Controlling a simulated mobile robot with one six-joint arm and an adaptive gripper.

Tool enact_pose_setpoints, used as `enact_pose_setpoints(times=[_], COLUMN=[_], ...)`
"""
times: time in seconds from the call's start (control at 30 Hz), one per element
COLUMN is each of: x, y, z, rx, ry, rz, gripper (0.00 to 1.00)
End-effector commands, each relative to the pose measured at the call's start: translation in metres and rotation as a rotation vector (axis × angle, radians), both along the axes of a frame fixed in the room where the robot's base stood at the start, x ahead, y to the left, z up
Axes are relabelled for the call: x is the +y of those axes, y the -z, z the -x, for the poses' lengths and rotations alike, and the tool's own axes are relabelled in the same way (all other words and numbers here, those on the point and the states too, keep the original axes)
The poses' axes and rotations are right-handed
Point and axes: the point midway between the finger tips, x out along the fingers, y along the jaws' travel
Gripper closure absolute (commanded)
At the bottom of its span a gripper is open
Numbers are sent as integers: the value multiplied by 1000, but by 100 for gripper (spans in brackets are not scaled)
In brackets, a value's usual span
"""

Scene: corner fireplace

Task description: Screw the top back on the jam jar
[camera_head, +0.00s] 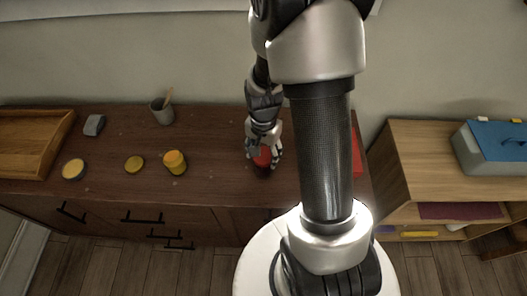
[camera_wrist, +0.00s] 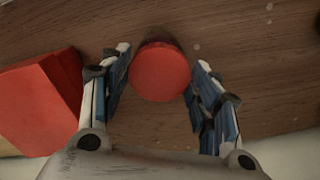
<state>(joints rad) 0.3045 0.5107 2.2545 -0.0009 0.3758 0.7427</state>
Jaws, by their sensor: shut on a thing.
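The jam jar (camera_head: 262,172) is a small dark jar standing upright near the front edge of the brown cabinet top. A round red lid (camera_head: 262,157) is at its top, and the lid (camera_wrist: 160,74) also shows from above in the wrist view. My gripper (camera_head: 264,151) points down over the jar. Its fingers (camera_wrist: 163,58) are on either side of the red lid, shut on it. The lid hides most of the jar in the wrist view. I cannot tell whether the lid is seated on the thread.
A red block (camera_wrist: 40,105) lies beside the jar, partly behind my arm in the head view. A yellow jar (camera_head: 175,162), yellow disc (camera_head: 134,164), round tin (camera_head: 73,170), grey cup (camera_head: 162,112), grey block (camera_head: 94,125) and wooden tray (camera_head: 62,128) are to the left. A blue-lidded toolbox (camera_head: 480,158) is right.

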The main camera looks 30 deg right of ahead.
Motion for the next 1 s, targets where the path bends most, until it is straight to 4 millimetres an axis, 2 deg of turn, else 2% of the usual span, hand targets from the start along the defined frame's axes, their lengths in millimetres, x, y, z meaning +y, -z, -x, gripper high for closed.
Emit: enact_pose_setpoints(times=[0.23, 0.5, 0.73, 0.77, 1.0], x=[1, 1, 1, 1, 0], y=[1, 1, 1, 1, 1], z=[2, 2, 2, 2, 1], rx=[5, 4, 4, 4, 3], ry=[7, 242, 261, 261, 259], rz=[-2, -1, -1, -1, -1], gripper=[54, 54, 54, 43, 27])
